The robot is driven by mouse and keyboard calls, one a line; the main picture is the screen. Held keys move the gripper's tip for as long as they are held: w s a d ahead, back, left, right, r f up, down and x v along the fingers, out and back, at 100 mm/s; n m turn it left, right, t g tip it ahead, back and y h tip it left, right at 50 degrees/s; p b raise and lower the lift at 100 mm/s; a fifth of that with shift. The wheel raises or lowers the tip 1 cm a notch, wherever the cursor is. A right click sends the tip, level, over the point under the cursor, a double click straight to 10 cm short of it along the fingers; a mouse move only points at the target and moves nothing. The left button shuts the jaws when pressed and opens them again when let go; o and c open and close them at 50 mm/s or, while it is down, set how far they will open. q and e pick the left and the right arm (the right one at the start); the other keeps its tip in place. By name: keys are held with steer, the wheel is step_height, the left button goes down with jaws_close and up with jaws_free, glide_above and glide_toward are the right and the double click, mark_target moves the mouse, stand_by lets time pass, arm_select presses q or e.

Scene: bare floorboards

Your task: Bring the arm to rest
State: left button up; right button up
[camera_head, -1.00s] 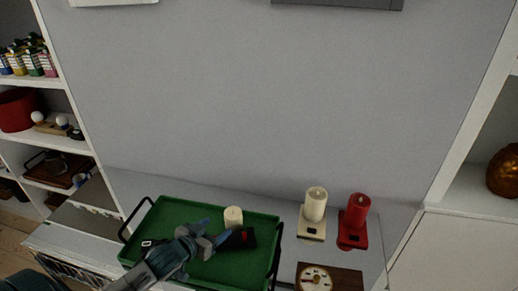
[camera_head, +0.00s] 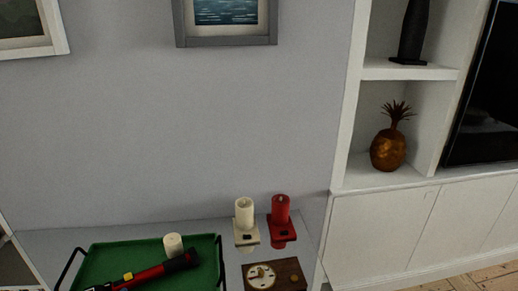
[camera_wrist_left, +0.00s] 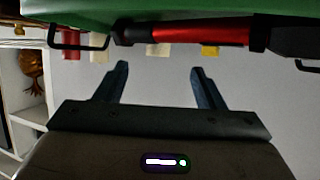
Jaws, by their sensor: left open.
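My left gripper (camera_wrist_left: 160,68) shows in the left wrist view with its two fingers apart and nothing between them. In that view the green tray (camera_wrist_left: 170,8) and a red-and-black flashlight (camera_wrist_left: 185,35) lie across the top of the picture, beyond the fingertips and apart from them. The left arm does not show in the head view now. There the green tray (camera_head: 110,257) stands at the lower left, with the flashlight (camera_head: 150,275) and a cream candle (camera_head: 173,246) in it. My right gripper shows in neither view.
Right of the tray stand a cream candle (camera_head: 244,212) and a red candle (camera_head: 280,208) on holders. In front of them is a wooden clock (camera_head: 288,275). A white shelf unit with a golden pineapple (camera_head: 388,150) stands to the right.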

arm_select(q)
steer(key=s+d+f+g+y, duration=0.15)
steer(key=s+d+g, duration=0.35)
steer(key=s, duration=0.6)
steer(key=s+d+f+g, duration=0.3)
steer(key=s+d+g, duration=0.2)
steer(key=s, duration=0.6)
steer(key=a+f+g, duration=0.1)
steer(key=a+f, duration=0.2)
steer(key=f, duration=2.7)
steer(key=s+a+f+g, duration=0.1)
steer(key=s+f, duration=1.6)
steer(key=f, duration=0.2)
steer(key=shift+s, duration=0.35)
steer(key=shift+a, duration=0.1)
